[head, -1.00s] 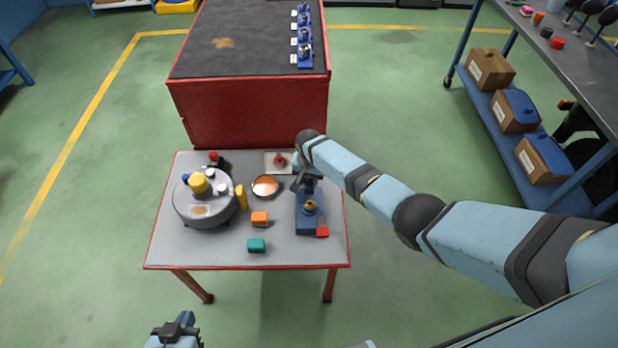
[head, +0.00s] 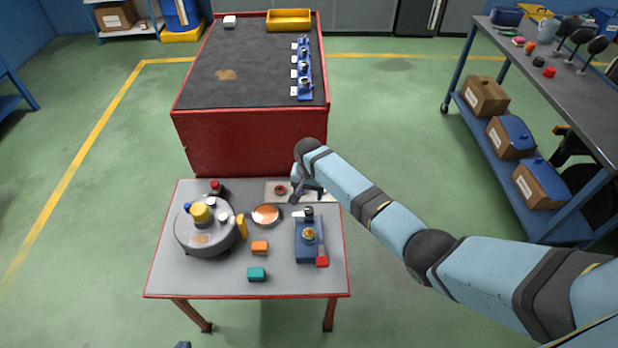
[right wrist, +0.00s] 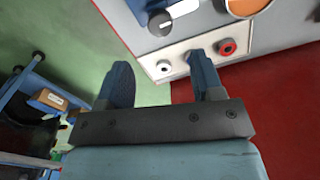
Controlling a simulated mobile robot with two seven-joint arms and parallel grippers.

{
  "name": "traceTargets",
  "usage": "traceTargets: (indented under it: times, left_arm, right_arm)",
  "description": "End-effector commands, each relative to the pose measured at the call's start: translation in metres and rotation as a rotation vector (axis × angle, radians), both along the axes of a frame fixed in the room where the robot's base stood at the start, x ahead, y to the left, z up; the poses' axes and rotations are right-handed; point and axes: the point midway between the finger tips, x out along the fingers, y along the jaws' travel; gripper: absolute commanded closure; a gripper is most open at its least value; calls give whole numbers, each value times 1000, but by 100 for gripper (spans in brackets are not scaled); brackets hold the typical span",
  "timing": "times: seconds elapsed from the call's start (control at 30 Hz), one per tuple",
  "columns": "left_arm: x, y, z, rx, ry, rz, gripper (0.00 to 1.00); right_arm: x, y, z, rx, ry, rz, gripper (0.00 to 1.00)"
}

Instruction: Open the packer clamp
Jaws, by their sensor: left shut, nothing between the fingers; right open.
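The blue device with a red-tipped handle, which looks like the packer clamp (head: 309,250), stands at the right of the small grey table in the head view. It has a round brassy part on top and a dark knob at its back. Whether it is open or shut is unclear. My right gripper (head: 304,190) is open and empty behind it, over a white plate (head: 274,197) with a red button. In the right wrist view the open fingers (right wrist: 158,64) point at this plate (right wrist: 178,52), apart from the blue device (right wrist: 162,22). Only a tip of my left gripper (head: 183,345) shows.
On the table (head: 205,282) are a grey drum (head: 195,240), a copper dish (head: 265,214), an orange block (head: 260,247) and a green block (head: 256,274). A red cabinet (head: 240,145) stands close behind. A shelf bench (head: 560,95) is at right; floor between is clear.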

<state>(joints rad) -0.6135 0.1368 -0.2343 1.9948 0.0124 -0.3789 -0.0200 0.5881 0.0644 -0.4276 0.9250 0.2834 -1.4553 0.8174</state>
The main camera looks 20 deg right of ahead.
Motion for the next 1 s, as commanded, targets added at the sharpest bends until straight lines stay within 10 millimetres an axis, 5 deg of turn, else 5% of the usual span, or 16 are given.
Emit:
traceTargets:
  times: [0.13,0.33,1.0]
  left_arm:
    - [-2,1,0,4,8,-1,100]
    - [-2,1,2,3,6,-2,100]
    - [-1,0,8,1,-1,-2,100]
  right_arm:
    - [0,0,31,1,-2,-1,39]
    - [0,0,51,1,0,0,39]
    - [-5,1,50,6,-9,12,39]
